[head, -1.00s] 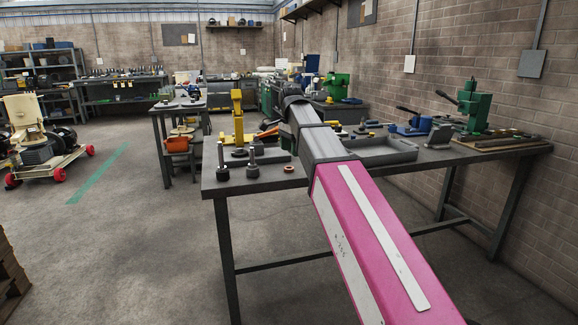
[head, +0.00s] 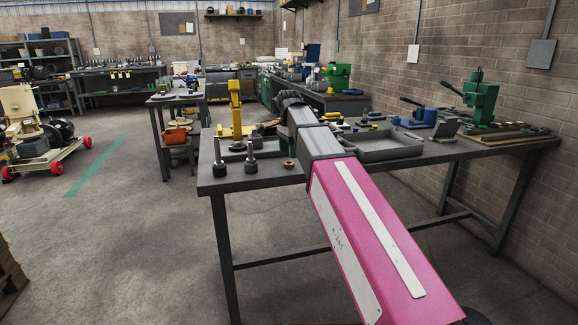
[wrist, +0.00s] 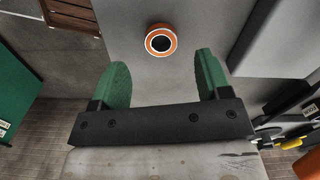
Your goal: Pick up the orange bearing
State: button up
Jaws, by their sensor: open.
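The orange bearing (wrist: 161,40) shows in the wrist view as a ring with an orange rim, a pale band and a dark centre. It lies on the grey tabletop, beyond the fingertips and roughly midway between them. My gripper (wrist: 160,75) is open and empty, with two green fingers apart. In the head view a small orange-brown ring (head: 289,165) lies near the front edge of the workbench (head: 270,180), and it looks like the same bearing. My pink arm reaches over the bench there, and the fingers are hard to make out.
Two dark posts on round bases (head: 251,160) stand left of the ring. A yellow press (head: 235,112) stands behind them. A grey tray (head: 385,146) lies to the right, with a green press (head: 481,102) farther right. Bare tabletop surrounds the ring.

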notch_tip(320, 180, down, 4)
jog(key=shift+w+f, duration=0.1)
jog(key=shift+f, duration=0.15)
jog(key=c, duration=1)
jog(key=shift+c, duration=0.3)
jog(key=shift+r, duration=0.1)
notch_tip(320, 180, up, 10)
jog(key=shift+c, duration=0.3)
grip_shut()
